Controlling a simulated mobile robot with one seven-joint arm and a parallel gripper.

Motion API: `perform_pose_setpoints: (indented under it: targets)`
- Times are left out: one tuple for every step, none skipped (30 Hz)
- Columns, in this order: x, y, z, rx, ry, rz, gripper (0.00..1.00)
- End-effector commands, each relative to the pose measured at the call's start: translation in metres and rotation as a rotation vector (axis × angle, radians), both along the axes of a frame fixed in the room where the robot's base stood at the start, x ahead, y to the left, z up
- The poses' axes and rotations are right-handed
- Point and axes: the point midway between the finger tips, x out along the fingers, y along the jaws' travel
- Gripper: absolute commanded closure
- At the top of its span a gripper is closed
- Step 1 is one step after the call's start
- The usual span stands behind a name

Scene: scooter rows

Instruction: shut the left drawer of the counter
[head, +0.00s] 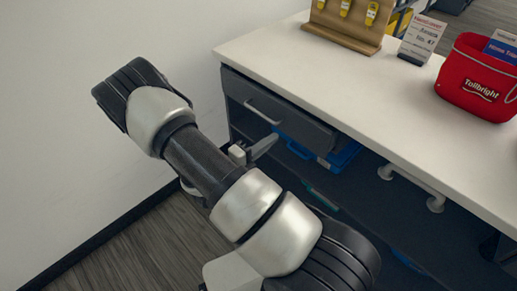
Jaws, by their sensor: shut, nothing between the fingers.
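The white-topped counter (290,62) runs from the upper middle to the right edge in the head view. Its left drawer (295,121) has a dark grey front with a pale bar handle (262,111), just under the counter top's left end. How far it stands out is hard to tell from this angle. My gripper (264,147) is shut and empty, just below and in front of the drawer front, under the handle. I cannot tell whether it touches the drawer. My arm hides part of the counter's lower left side.
A blue tray-like object (342,156) shows below and beside the drawer. A pale bar (412,186) with round ends sits farther right. A white wall (60,130) closes the left side.

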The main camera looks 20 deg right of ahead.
Motion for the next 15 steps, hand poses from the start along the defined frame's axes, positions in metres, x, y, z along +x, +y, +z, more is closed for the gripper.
perform_pose_setpoints:
  targets:
    - [0.003, -0.012, -0.001, -0.001, -0.001, -0.004, 1.0]
    - [0.005, -0.017, -0.001, 0.0, -0.002, -0.005, 1.0]
    - [0.008, -0.024, -0.001, -0.001, -0.001, -0.004, 1.0]
    - [0.01, -0.029, -0.001, 0.0, -0.002, -0.004, 1.0]
    - [0.011, -0.034, -0.001, 0.0, -0.002, -0.005, 1.0]
    - [0.013, -0.039, -0.001, 0.001, -0.002, -0.004, 1.0]
    - [0.014, -0.042, -0.001, 0.001, -0.002, -0.004, 1.0]
    - [0.016, -0.046, -0.001, 0.002, -0.002, -0.003, 1.0]
    - [0.018, -0.049, -0.001, 0.002, -0.002, -0.003, 1.0]
    - [0.018, -0.051, -0.001, 0.002, -0.002, -0.003, 1.0]
    - [0.019, -0.053, -0.001, 0.003, -0.001, -0.002, 1.0]
    - [0.02, -0.055, -0.001, 0.003, -0.001, -0.002, 1.0]
    - [0.02, -0.056, 0.0, 0.002, 0.0, -0.001, 1.0]
    - [0.021, -0.057, 0.0, 0.002, 0.0, -0.001, 1.0]
    - [0.021, -0.057, 0.0, 0.002, 0.0, -0.001, 1.0]
